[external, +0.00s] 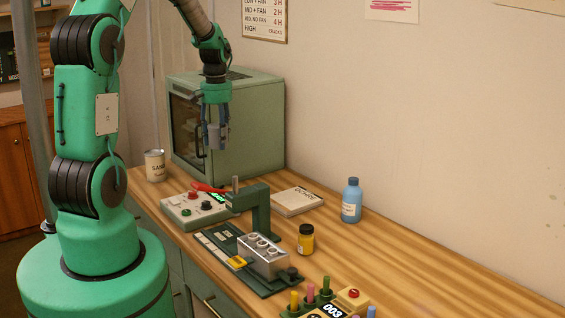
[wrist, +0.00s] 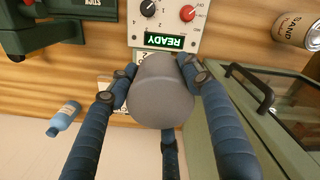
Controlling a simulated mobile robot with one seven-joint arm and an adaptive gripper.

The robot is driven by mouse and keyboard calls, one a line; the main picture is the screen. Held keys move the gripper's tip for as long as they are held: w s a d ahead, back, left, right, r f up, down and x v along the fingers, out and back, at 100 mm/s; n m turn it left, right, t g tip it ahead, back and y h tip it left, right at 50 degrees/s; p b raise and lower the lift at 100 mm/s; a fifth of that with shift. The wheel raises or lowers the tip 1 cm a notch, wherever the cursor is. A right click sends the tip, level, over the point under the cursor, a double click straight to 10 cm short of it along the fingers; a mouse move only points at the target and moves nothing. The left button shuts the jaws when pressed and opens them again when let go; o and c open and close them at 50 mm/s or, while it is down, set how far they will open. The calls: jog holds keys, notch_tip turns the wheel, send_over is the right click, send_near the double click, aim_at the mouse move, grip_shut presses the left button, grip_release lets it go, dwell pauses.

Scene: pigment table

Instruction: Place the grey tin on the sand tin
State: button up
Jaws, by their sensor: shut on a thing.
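The grey tin (external: 219,138) is held in my gripper (external: 214,140), high above the table in front of the green cabinet. In the wrist view the grey tin (wrist: 160,92) fills the space between the blue fingers of my gripper (wrist: 158,76), which are shut on its sides. The sand tin (external: 154,166), pale with dark lettering, stands upright at the far left end of the table. It also shows in the wrist view at the top right (wrist: 297,30), apart from the grey tin.
A green cabinet (external: 238,130) stands behind and to the right of the sand tin. A control box (external: 196,211) with a READY display, a green press (external: 262,212), a blue bottle (external: 351,202) and an amber jar (external: 306,239) stand on the wooden table.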

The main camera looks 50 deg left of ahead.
jog(key=s+a+n+p, duration=0.1)
jog(key=s+a+n, duration=0.2)
jog(key=s+a, duration=0.7)
jog(key=s+a+n+p, duration=0.1)
jog(key=s+a+n, duration=0.1)
jog(key=s+a, duration=0.85)
jog(key=w+a+f, duration=0.2)
jog(key=w+f, duration=0.1)
jog(key=f, duration=0.2)
jog(key=shift+f, duration=0.4)
jog(key=shift+a, duration=0.1)
jog(key=shift+w, duration=0.1)
send_over(154, 152)
jog(key=shift+f, duration=0.7)
jog(key=shift+d+f, duration=0.1)
jog(key=shift+d, duration=0.1)
jog(key=shift+f, duration=1.65)
